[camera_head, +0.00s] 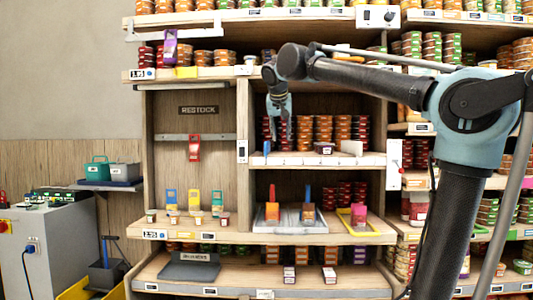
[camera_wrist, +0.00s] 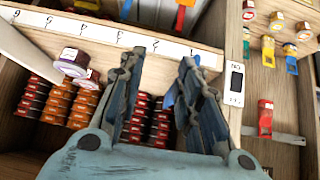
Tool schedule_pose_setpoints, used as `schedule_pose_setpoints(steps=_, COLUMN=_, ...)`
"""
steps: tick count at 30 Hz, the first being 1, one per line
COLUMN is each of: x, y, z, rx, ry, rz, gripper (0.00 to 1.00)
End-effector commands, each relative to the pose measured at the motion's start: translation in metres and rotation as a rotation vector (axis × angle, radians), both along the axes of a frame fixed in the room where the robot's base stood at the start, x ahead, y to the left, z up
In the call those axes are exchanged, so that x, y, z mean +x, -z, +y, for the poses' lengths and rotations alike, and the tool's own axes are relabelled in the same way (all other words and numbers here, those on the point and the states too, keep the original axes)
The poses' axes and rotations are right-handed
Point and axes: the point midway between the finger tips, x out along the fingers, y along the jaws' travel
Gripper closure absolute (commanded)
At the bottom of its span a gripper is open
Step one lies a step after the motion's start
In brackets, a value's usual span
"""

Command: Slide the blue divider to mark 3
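The blue divider (camera_head: 267,147) stands at the left end of the middle shelf in the head view. In the wrist view a blue piece of it (camera_wrist: 170,96) shows beside the right finger, which partly hides it. My gripper (camera_head: 281,128) hangs in front of this shelf, just right of and above the divider. In the wrist view my gripper (camera_wrist: 158,65) has its two fingers apart, with a clear gap between them. I cannot tell whether a finger touches the divider.
A white divider (camera_head: 352,147) stands at the shelf's right end. Stacks of orange tins (camera_head: 322,129) and dark red tins stand behind, and a small tin (camera_head: 324,148) stands near the front edge.

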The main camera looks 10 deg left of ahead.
Motion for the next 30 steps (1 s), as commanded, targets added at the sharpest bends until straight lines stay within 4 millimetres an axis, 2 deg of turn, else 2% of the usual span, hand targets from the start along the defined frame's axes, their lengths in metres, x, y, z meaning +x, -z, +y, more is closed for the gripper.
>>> schedule_pose_setpoints(steps=1, x=0.0, y=-0.014, z=0.02, rx=0.01, ry=-0.016, rz=-0.017, gripper=0.68)
schedule_pose_setpoints(steps=4, x=0.0, y=-0.033, z=0.046, rx=0.031, ry=-0.029, rz=-0.042, gripper=0.68)
schedule_pose_setpoints(steps=7, x=-0.001, y=-0.044, z=0.061, rx=0.043, ry=-0.038, rz=-0.057, gripper=0.68)
schedule_pose_setpoints(steps=11, x=0.002, y=-0.046, z=0.067, rx=0.049, ry=-0.039, rz=-0.063, gripper=0.68)
schedule_pose_setpoints(steps=17, x=0.018, y=-0.03, z=0.068, rx=0.048, ry=-0.037, rz=-0.063, gripper=0.68)
schedule_pose_setpoints(steps=30, x=0.072, y=0.026, z=0.074, rx=0.048, ry=-0.037, rz=-0.063, gripper=0.68)
